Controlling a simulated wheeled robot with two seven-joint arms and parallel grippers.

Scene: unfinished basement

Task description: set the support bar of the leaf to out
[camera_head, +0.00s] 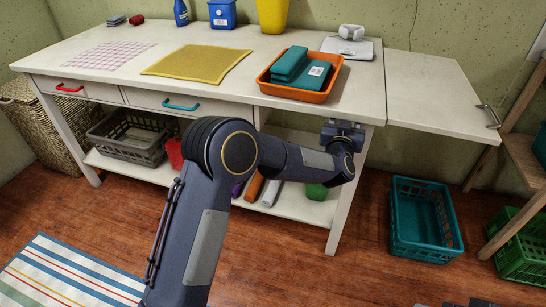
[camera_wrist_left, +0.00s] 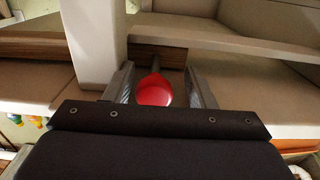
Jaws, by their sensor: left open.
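The leaf (camera_head: 435,92) is a pale board at the right end of the worktable (camera_head: 372,95); it looks level with the top. A red knob (camera_wrist_left: 154,91) shows in the left wrist view, in front of a brown wooden piece (camera_wrist_left: 160,56) under the table, which looks like the support bar's end. My left gripper (camera_head: 343,135) is at the table's right front corner, below the top. In the left wrist view, its open fingers (camera_wrist_left: 158,74) stand on either side of the knob; I cannot tell whether they touch it. The head view does not show the knob. My right gripper is not in view.
An orange tray (camera_head: 262,84) with teal items stands on the table near that corner. A pale table leg (camera_wrist_left: 92,45) rises close to my left fingers. A metal handle (camera_head: 489,116) is on the leaf's outer edge. A teal crate (camera_head: 398,235) sits on the floor below.

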